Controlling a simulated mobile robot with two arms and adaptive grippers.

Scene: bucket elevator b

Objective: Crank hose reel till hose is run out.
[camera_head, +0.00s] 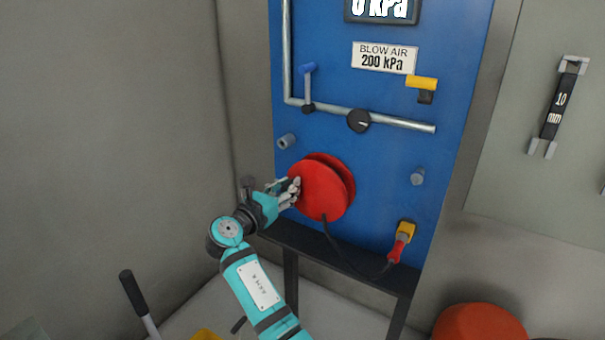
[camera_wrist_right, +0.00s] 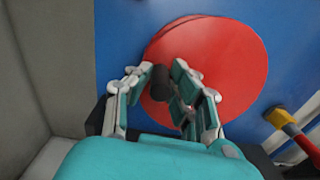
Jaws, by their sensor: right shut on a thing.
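The red hose reel (camera_head: 322,192) is mounted on the blue panel. It also fills the middle of the right wrist view (camera_wrist_right: 225,70). My right gripper (camera_head: 291,188) is at the reel's left edge. In the right wrist view its fingers are shut on the black crank handle (camera_wrist_right: 159,83), which sticks out from the reel's face. A black hose (camera_head: 333,250) leaves the bottom of the reel and sags to the right. It ends at a red nozzle (camera_head: 400,244) by a yellow fitting (camera_head: 406,229) on the panel. My left gripper is out of view.
Above the reel are a metal pipe (camera_head: 395,123), a blue-handled valve (camera_head: 308,85), a black knob (camera_head: 359,121) and a yellow-handled valve (camera_head: 422,84). A plate reads "BLOW AIR 200 kPa" (camera_head: 384,58). Grey pegs flank the reel. A grey wall stands close on the left.

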